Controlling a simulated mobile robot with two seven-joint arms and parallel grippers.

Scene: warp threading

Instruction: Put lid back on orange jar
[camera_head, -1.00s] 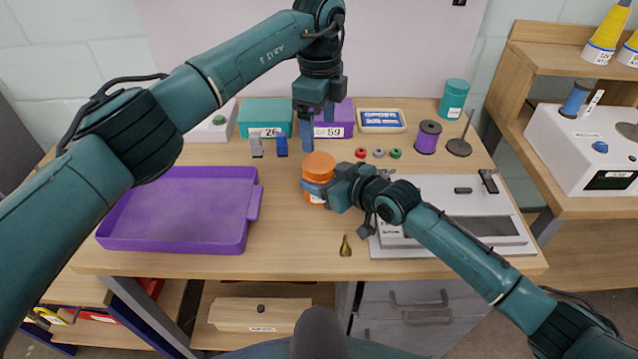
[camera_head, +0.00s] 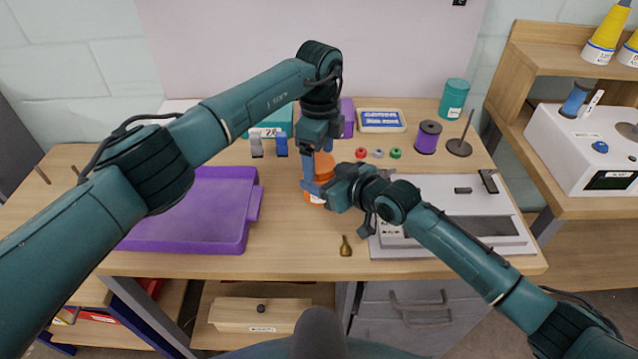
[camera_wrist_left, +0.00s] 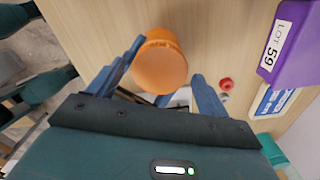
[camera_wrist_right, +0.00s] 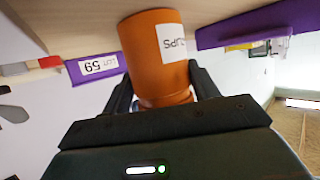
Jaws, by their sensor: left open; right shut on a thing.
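The orange jar (camera_head: 314,197) stands upright on the table, with a white label seen in the right wrist view (camera_wrist_right: 150,50). My right gripper (camera_head: 322,187) is shut on the jar from the right, its fingers on either side of it. An orange round top, which looks like the lid (camera_head: 325,163), shows above the jar and fills the space near the left fingers in the left wrist view (camera_wrist_left: 160,62). I cannot tell whether it is seated. My left gripper (camera_head: 317,168) points down over it, open, with its fingers around or beside the top.
A purple tray (camera_head: 245,240) lies at the left. A grey-white machine (camera_head: 450,251) is at the right. Small spools (camera_head: 378,153), a purple thread spool (camera_head: 428,137) and a teal canister (camera_head: 453,98) stand behind. A small brass piece (camera_head: 346,246) lies in front.

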